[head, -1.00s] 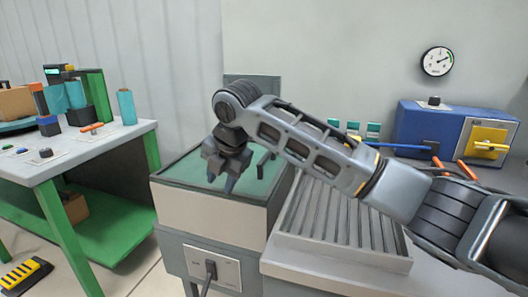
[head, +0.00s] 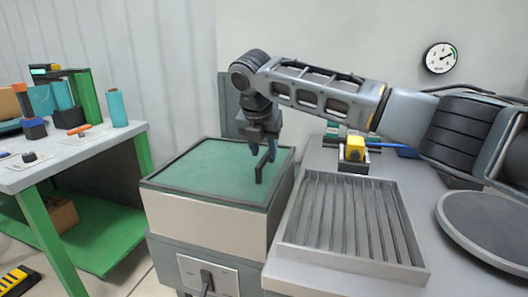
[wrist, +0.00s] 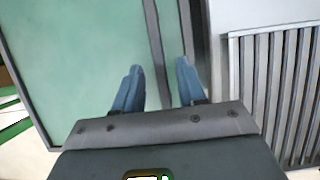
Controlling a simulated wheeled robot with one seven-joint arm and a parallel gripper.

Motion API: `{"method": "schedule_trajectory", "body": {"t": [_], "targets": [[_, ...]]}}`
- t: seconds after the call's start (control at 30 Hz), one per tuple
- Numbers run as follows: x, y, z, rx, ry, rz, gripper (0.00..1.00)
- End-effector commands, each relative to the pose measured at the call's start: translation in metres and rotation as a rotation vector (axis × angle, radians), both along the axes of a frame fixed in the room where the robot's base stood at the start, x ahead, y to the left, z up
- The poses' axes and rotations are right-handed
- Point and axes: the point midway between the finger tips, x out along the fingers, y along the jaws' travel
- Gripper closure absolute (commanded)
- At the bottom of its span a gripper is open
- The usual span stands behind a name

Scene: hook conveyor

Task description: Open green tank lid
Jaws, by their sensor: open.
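The tank (head: 210,215) has a beige body and a flat green lid (head: 205,175) with a dark frame. The lid lies shut, level on top. A black angled handle (head: 260,172) stands up near the lid's right side. My gripper (head: 263,152) points down over this side, with its blue fingers open around or just beside the handle's top. In the wrist view the open fingers (wrist: 159,68) are over the green lid (wrist: 80,60), with a dark bar between them. I cannot tell whether that bar is the handle or the lid's frame, or whether anything touches.
A ribbed grey tray (head: 345,225) stands right of the tank. Behind it is a yellow block (head: 355,148). A round dark disc (head: 490,230) is at the right. A workbench (head: 75,155) with green legs is at the left. A grey panel (head: 228,105) stands behind the tank.

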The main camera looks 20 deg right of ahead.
Motion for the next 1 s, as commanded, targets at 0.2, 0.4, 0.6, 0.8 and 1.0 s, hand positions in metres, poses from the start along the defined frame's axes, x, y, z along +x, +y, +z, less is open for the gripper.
{"method": "schedule_trajectory", "body": {"t": [0.2, 0.4, 0.6, 0.8, 1.0], "targets": [[0.0036, -0.0021, -0.0107, 0.001, -0.001, 0.000, 0.60], [0.0036, -0.0021, -0.0111, 0.001, -0.001, 0.001, 0.60], [0.0036, -0.0020, -0.0110, 0.001, -0.001, 0.001, 0.77], [0.0036, -0.0020, -0.0110, 0.001, -0.001, 0.001, 0.96], [0.0035, -0.0019, -0.0109, 0.001, -0.001, 0.001, 1.00]]}}
